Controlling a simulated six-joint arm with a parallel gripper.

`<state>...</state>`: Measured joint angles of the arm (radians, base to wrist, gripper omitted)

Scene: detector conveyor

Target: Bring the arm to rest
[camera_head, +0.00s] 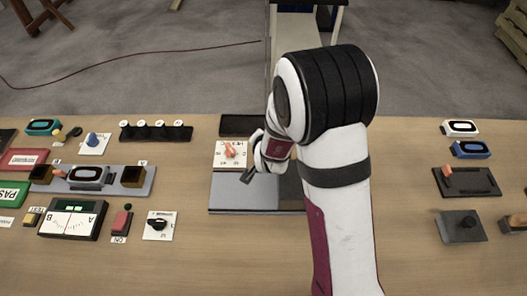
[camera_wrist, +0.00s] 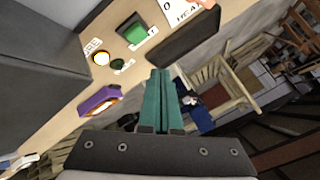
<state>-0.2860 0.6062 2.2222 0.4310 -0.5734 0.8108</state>
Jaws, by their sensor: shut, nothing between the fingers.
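My white and black arm rises through the middle of the head view, bent at its elbow. My gripper (camera_head: 247,177) shows at the left of the arm, above the grey conveyor plate (camera_head: 238,192) on the table. In the wrist view, my gripper's two teal fingers (camera_wrist: 161,72) lie together, shut with nothing between them. The fingers point past the table edge, and the arm hides part of the conveyor area.
A purple object (camera_wrist: 98,100) shows in the wrist view. Table front right of centre is clear.

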